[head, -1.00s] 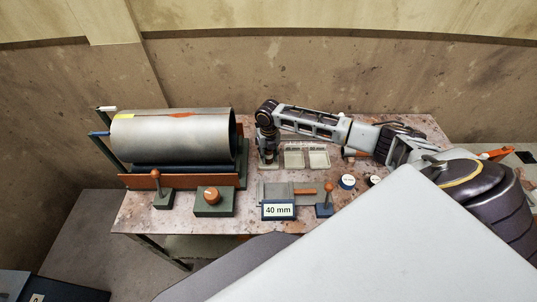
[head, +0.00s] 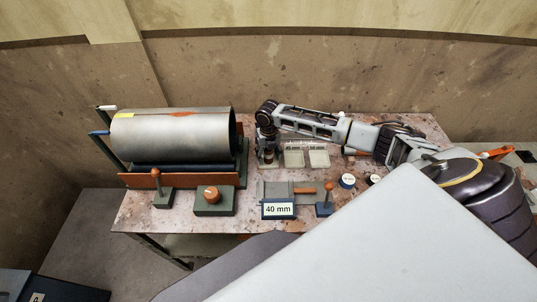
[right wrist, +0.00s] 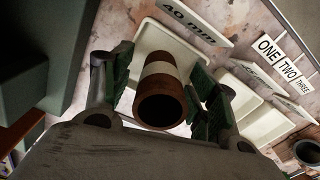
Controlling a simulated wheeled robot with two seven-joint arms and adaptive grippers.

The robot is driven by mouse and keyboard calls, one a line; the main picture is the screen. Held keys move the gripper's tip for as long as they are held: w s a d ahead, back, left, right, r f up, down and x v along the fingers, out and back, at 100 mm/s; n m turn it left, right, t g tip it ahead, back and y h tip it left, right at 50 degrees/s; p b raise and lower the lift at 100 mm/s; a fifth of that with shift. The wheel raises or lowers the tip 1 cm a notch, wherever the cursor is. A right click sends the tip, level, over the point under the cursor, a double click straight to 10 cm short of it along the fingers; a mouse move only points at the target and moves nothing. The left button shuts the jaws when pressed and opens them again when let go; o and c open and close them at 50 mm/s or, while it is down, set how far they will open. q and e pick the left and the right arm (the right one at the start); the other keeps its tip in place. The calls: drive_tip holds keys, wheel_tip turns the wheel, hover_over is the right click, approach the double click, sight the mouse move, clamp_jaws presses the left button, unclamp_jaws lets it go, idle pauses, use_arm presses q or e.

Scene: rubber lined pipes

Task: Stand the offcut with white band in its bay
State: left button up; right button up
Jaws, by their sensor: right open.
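The offcut with white band (right wrist: 160,71) is a short brown tube with a pale band around it; its open end faces the right wrist camera. It looks upright over the leftmost white bay (right wrist: 151,35), though its contact with the bay floor is hidden. My right gripper (right wrist: 160,95) is open, with one green-padded finger on each side of the offcut. In the head view my right gripper (head: 267,157) points down at the leftmost bay. My left gripper is not in view.
Two more white bays (head: 293,159) (head: 318,158) lie to the right. A large metal pipe (head: 172,137) rests in a cradle at left. A 40 mm sign (head: 279,210), an orange-knobbed block (head: 212,199) and small round items (head: 347,181) stand in front. ONE, TWO, THREE labels (right wrist: 288,66) show.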

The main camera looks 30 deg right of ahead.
drive_tip(key=shift+r, duration=0.1)
drive_tip(key=shift+r, duration=5.95)
drive_tip(key=shift+f, duration=0.1)
